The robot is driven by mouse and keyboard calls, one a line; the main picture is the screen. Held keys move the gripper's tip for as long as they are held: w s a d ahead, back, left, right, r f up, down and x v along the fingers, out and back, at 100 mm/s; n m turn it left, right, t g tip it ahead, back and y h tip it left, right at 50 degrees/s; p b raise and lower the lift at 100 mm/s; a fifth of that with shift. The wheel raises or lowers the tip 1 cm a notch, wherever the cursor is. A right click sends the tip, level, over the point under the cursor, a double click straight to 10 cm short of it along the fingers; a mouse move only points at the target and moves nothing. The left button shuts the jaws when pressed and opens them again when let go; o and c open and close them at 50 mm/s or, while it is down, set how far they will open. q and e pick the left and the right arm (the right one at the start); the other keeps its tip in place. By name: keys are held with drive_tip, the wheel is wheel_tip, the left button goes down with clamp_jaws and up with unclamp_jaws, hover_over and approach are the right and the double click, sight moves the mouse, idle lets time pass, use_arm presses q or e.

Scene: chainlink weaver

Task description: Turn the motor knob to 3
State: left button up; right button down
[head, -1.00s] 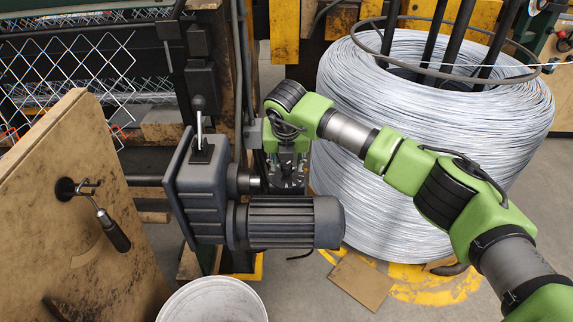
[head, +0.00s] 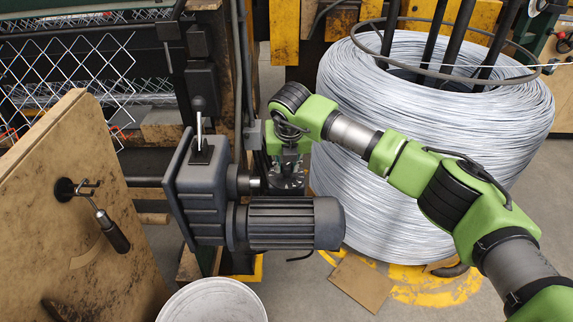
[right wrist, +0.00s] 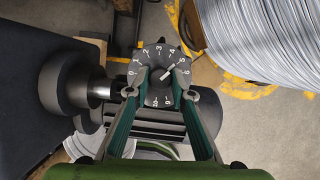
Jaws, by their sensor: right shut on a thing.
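The motor knob (right wrist: 162,84) is a dark round knob with a white pointer line, in the right wrist view. Its numbered dial (right wrist: 157,58) shows white figures around it. The pointer slants up and to the right, close to the 5. My right gripper (right wrist: 160,92) has its two fingers closed on the knob from both sides. In the head view my right gripper (head: 286,178) sits behind the dark ribbed motor (head: 292,223), which partly hides it and the knob. My left gripper is in neither view.
A gearbox with a lever (head: 200,185) joins the motor on the left. A white bucket (head: 213,300) is below. A large wire coil (head: 420,140) stands close on the right.

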drive_tip(key=shift+n, duration=0.3)
drive_tip(key=shift+d+n+y, duration=0.1)
drive_tip(key=shift+n+y, duration=0.2)
drive_tip(key=n+y, duration=0.1)
drive_tip(key=n, duration=0.2)
drive_tip(key=shift+d+n+g+b, duration=0.1)
drive_tip(key=shift+n+g+b, duration=0.2)
drive_tip(key=shift+b, duration=0.05)
drive_tip(key=shift+w+n+g+y, duration=0.1)
drive_tip(key=shift+n+g+y, duration=0.25)
drive_tip(key=shift+n, duration=0.8)
drive_tip(key=shift+n+g+y, duration=0.25)
drive_tip(key=shift+n+y, duration=0.1)
drive_tip(key=shift+n, duration=0.8)
drive_tip(key=c, duration=1.8)
unclamp_jaws()
drive_tip(key=shift+d, duration=0.1)
